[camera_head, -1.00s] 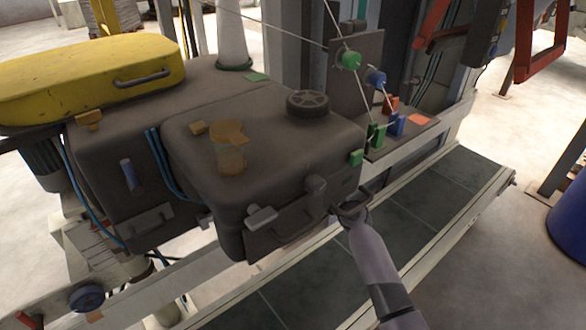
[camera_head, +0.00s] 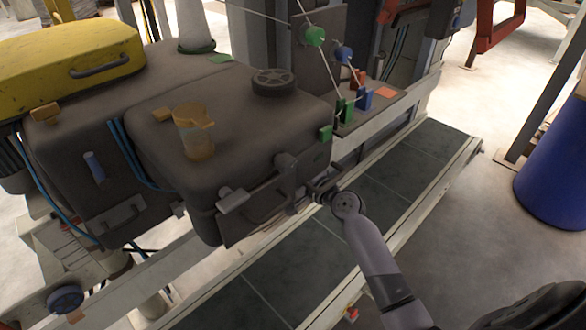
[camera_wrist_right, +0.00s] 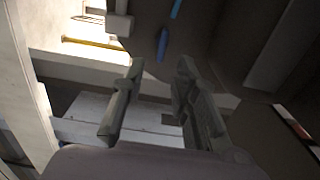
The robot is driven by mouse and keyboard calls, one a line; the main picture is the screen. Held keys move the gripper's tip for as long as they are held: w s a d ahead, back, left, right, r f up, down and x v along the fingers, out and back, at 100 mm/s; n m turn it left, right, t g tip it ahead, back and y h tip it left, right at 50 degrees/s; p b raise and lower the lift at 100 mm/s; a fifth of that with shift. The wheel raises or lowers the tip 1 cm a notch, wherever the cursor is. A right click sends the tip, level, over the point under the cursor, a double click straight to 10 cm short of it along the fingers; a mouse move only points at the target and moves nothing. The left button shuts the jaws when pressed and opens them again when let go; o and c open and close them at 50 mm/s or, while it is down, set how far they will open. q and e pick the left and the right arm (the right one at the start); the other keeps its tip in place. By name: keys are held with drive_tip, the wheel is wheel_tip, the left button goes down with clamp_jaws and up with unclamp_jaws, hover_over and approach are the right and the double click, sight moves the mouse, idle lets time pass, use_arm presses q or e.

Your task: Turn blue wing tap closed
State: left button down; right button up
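A small blue upright handle (camera_head: 95,165) sits on the front of the left dark housing in the head view. A blue piece (camera_wrist_right: 162,44) shows on a dark surface beyond the fingers in the right wrist view. I cannot tell whether either is the wing tap, or its turn position. My right gripper (camera_head: 312,190) is at the lower right front of the nearer dark housing (camera_head: 240,125), well to the right of the blue handle. In the wrist view its two fingers (camera_wrist_right: 158,105) stand apart with nothing between them. My left gripper is out of view.
A blue round knob (camera_head: 66,299) sits on the lower left rail. A blue block (camera_head: 365,98) and a green block (camera_head: 345,110) stand on the right side plate. A grey latch (camera_head: 234,200) juts from the housing front. A tiled conveyor (camera_head: 385,185) runs below.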

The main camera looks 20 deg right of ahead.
drive_tip(key=v, duration=0.6)
drive_tip(key=shift+s+d, duration=0.15)
drive_tip(key=shift+s, duration=0.25)
